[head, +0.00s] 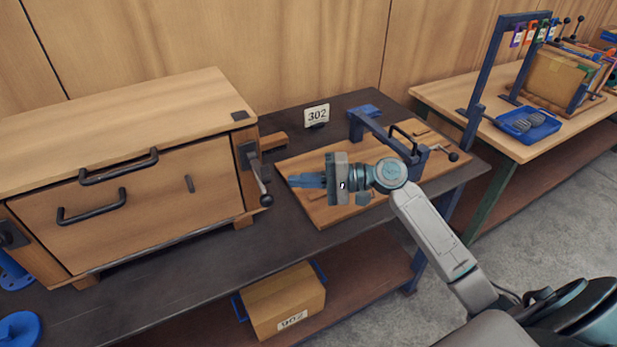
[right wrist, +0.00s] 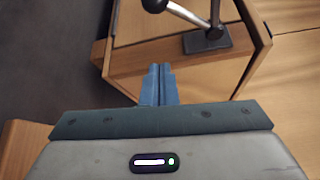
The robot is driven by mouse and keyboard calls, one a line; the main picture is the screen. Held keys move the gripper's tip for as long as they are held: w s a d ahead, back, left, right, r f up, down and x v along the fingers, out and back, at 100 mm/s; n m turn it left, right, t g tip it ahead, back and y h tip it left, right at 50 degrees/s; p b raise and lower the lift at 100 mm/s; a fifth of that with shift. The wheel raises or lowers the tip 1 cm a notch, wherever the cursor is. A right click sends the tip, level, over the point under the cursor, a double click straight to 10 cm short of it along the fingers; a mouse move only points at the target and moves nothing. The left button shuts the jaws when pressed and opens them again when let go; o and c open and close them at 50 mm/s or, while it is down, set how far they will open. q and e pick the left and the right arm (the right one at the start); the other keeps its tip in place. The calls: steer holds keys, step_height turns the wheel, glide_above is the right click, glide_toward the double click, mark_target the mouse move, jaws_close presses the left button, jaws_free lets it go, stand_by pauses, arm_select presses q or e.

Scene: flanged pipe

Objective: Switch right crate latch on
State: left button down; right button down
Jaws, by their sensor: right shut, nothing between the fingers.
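The wooden crate (head: 130,165) stands on the left of the dark workbench, with two black handles on its lid and front. Its right latch (head: 250,160) is a dark plate on the right front corner post, with a metal lever slanting down to a black knob. My left gripper is out of view.
A wooden board with a blue clamp frame (head: 385,135) lies behind my right gripper. A box (head: 285,300) sits on the lower shelf. Blue round parts (head: 18,328) lie at far left. A second table (head: 520,145) stands right.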

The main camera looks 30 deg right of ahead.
mark_target(260, 182)
steer(key=a+p, duration=0.4)
steer(key=a, duration=0.2)
steer(key=shift+s+a+p, duration=0.25)
steer(key=shift+s+p, duration=0.05)
steer(key=shift+s, duration=0.15)
steer(key=shift+w, duration=0.1)
steer(key=shift+r, duration=0.1)
